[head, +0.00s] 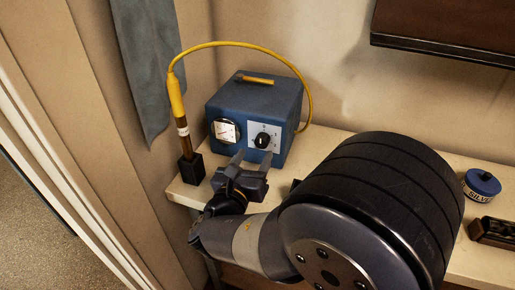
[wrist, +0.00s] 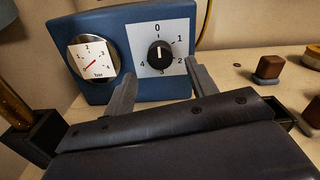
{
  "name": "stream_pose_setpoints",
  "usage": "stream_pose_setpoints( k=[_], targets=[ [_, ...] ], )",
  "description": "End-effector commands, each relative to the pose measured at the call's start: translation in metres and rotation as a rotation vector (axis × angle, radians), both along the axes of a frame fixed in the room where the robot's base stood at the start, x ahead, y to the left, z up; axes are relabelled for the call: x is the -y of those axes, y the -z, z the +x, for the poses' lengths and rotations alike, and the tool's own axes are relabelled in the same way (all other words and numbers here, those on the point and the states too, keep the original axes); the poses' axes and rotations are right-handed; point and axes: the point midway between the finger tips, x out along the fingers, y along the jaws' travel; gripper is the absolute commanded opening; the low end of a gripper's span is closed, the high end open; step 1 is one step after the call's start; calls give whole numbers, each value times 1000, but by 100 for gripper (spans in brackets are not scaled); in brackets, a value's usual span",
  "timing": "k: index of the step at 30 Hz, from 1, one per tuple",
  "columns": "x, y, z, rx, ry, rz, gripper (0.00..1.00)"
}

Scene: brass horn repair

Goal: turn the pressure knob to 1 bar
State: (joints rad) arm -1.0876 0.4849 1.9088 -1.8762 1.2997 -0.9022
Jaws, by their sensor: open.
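The pressure knob (wrist: 160,54) is black and round, on a white dial plate (wrist: 178,38) marked 0 at the top, then 1 to 4 clockwise. Its white pointer line appears to point up at 0. The knob also shows in the head view (head: 262,141) on the front of a blue box (head: 240,105). Left of it is a round gauge (wrist: 94,57) with a red needle towards the lower left. My gripper (wrist: 160,80) is open and empty, its fingers spread below and either side of the knob, apart from it. It shows in front of the box in the head view (head: 252,161).
A yellow-handled torch (head: 177,95) stands in a black holder (head: 191,168) left of the box, its yellow hose (head: 240,44) arching to the box. A blue tin (head: 482,183) and dark block (head: 494,231) sit right on the bench (head: 335,144).

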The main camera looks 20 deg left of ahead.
Motion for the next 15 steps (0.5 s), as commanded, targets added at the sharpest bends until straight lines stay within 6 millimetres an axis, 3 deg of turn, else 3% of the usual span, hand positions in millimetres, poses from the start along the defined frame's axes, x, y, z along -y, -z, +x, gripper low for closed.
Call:
stream_pose_setpoints(
  k=[6, 15],
  targets=[
    [3, 0, 28, -1, 1, 0, 54],
    [3, 0, 37, 0, -1, 0, 54]
  ],
)
